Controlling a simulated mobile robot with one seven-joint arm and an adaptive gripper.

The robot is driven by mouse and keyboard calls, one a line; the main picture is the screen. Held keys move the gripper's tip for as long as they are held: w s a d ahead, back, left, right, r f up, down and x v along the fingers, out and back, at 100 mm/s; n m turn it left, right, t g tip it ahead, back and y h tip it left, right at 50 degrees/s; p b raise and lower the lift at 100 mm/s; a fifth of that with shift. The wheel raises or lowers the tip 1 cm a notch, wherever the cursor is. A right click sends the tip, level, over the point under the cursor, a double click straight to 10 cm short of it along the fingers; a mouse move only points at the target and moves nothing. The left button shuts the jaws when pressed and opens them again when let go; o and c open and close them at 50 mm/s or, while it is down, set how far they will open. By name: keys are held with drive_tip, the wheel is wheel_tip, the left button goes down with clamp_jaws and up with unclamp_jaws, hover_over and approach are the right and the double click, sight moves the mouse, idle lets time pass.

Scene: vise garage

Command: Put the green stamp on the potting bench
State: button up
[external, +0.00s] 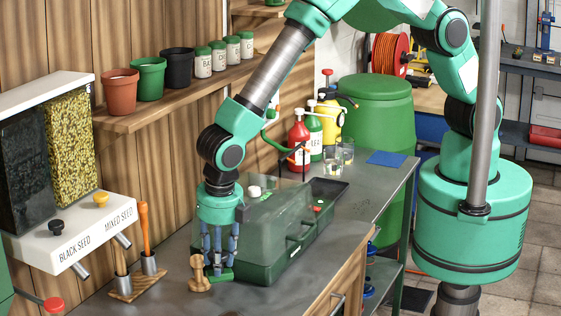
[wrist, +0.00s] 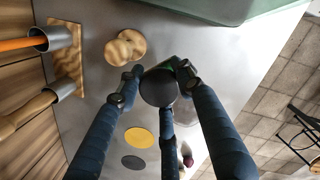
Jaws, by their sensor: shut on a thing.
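The green stamp (external: 221,276) is between the fingers of my gripper (external: 219,270), low over the front of the grey potting bench (external: 362,193). In the wrist view the stamp (wrist: 158,88) appears as a dark round end with a green edge, and the blue fingers of my gripper (wrist: 152,85) close around it. The fingers hide part of it. I cannot tell whether it touches the bench top.
A wooden knob-shaped piece (external: 199,274) stands just left of my fingers. Behind them is a clear-lidded green propagator (external: 290,235). A wooden tool holder (external: 135,287) stands at left. Yellow (wrist: 139,138) and grey (wrist: 134,162) discs lie on the bench.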

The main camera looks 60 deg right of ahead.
drive_tip(key=w+a, duration=0.3)
drive_tip(key=w+a+f, duration=0.1)
drive_tip(key=w+a, duration=0.2)
drive_tip(key=a, duration=0.1)
drive_tip(key=w+a, duration=0.3)
drive_tip(key=shift+a+f, duration=0.15)
drive_tip(key=shift+a, duration=0.1)
drive_tip(key=shift+f+b, duration=0.45)
drive_tip(key=shift+f, duration=1.3)
drive_tip(key=shift+c, duration=0.2)
drive_tip(key=shift+f, duration=0.15)
drive_tip(key=o, duration=1.3)
drive_tip(key=r, duration=0.4)
drive_tip(key=s+r, duration=0.1)
drive_tip(key=r, duration=0.3)
drive_tip(key=r+p, duration=0.1)
drive_tip(key=r, duration=0.3)
drive_tip(key=shift+s+a+r, duration=0.15)
drive_tip(key=shift+s+a, duration=0.05)
drive_tip(key=shift+a, duration=0.15)
